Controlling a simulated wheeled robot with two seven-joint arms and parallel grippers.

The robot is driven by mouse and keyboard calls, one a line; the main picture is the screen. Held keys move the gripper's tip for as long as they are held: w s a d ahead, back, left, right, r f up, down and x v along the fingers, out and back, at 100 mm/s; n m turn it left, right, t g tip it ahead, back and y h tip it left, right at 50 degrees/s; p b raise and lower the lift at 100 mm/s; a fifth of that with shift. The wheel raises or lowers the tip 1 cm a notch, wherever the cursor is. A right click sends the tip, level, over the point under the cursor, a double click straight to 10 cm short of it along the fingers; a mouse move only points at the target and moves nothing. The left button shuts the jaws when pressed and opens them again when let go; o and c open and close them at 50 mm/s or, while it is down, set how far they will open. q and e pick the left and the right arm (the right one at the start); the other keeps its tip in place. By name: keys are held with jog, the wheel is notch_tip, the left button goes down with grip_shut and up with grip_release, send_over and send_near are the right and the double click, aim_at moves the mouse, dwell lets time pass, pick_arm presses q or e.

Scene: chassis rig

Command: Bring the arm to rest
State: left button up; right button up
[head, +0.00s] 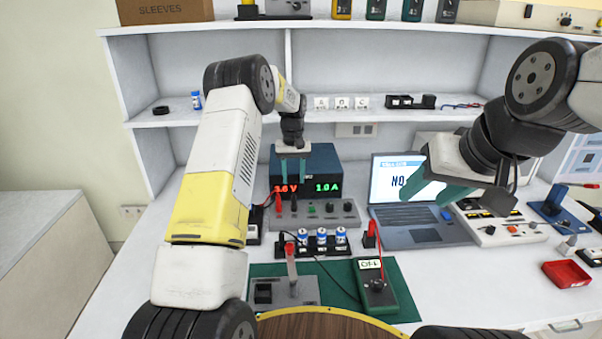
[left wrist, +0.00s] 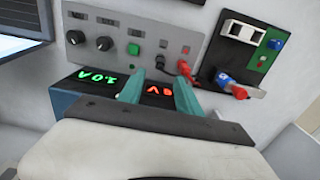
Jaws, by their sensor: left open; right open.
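My left gripper (head: 291,179) is open and empty, hanging in front of the blue power supply (head: 325,165) with red and green digits. In the left wrist view its two teal fingers (left wrist: 157,91) stand apart in front of the lit display (left wrist: 112,80), with nothing between them. My left arm reaches up and forward across the bench; my right arm comes in from the upper right.
A grey control panel (head: 340,218) with a red plug stands below my left gripper. Several blue-and-white cells (head: 321,238) stand in a black holder. A green mat (head: 403,290) bears a meter (head: 386,295). A red tray (head: 567,274) lies at right. Shelves (head: 220,119) run behind.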

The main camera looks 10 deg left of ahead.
pick_arm(q)
jog(key=s+r+m+t+h, duration=0.1)
jog(key=s+r+t, duration=0.1)
jog(key=s+r, duration=0.75)
jog(key=s+r+m+t, duration=0.1)
jog(key=s+r, duration=0.6)
jog(key=r, duration=0.6)
jog(key=s+r+m+t+h, duration=0.1)
jog(key=s+t, duration=0.2)
jog(key=s, duration=2.1)
jog(key=shift+d+r, duration=0.35)
jog(key=shift+r, duration=0.05)
